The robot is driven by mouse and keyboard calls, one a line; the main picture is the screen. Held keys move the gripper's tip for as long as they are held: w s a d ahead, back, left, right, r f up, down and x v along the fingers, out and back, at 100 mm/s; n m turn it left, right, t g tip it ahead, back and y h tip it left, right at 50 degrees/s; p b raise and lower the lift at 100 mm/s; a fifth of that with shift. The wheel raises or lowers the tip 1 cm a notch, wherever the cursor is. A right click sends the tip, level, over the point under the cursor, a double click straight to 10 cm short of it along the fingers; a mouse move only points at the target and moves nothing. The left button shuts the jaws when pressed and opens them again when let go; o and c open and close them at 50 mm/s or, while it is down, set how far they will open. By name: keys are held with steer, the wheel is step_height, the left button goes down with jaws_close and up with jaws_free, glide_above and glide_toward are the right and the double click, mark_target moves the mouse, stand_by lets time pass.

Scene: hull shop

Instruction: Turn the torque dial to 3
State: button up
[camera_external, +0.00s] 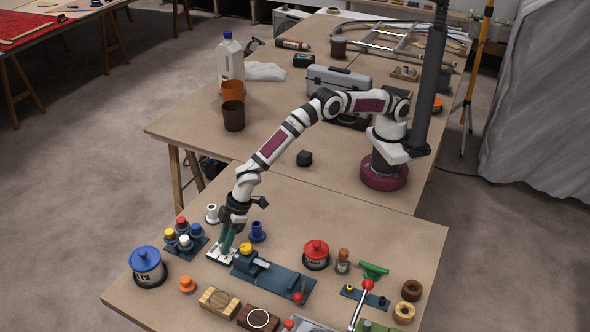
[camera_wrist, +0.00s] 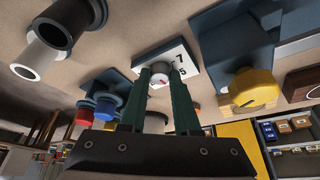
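The torque dial is a small round knob (camera_wrist: 160,72) with a red mark, on a white plate (camera_wrist: 187,63). The digits 7 and 5 or 6 show on the plate's right side in the wrist view; other numbers are hidden. In the external view the white plate (camera_external: 216,257) lies at the left of the near table, partly under my gripper (camera_external: 226,249). My gripper (camera_wrist: 159,72) points down, its two green fingers on either side of the knob. The fingers are apart; I cannot tell whether they touch the knob. The dial's setting is not readable.
A blue base with a yellow knob (camera_external: 246,248) stands close on the right. A block with coloured buttons (camera_external: 184,241) is on the left. A blue-lidded tin (camera_external: 148,270) is near the left edge.

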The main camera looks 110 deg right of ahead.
steer(key=o, duration=0.4)
steer(key=v, duration=1.6)
steer(key=shift+w, duration=0.1)
steer(key=shift+m+h, duration=0.3)
steer(key=shift+m, duration=0.4)
steer(key=x, duration=1)
steer(key=a+x, duration=0.1)
steer(key=x, duration=0.5)
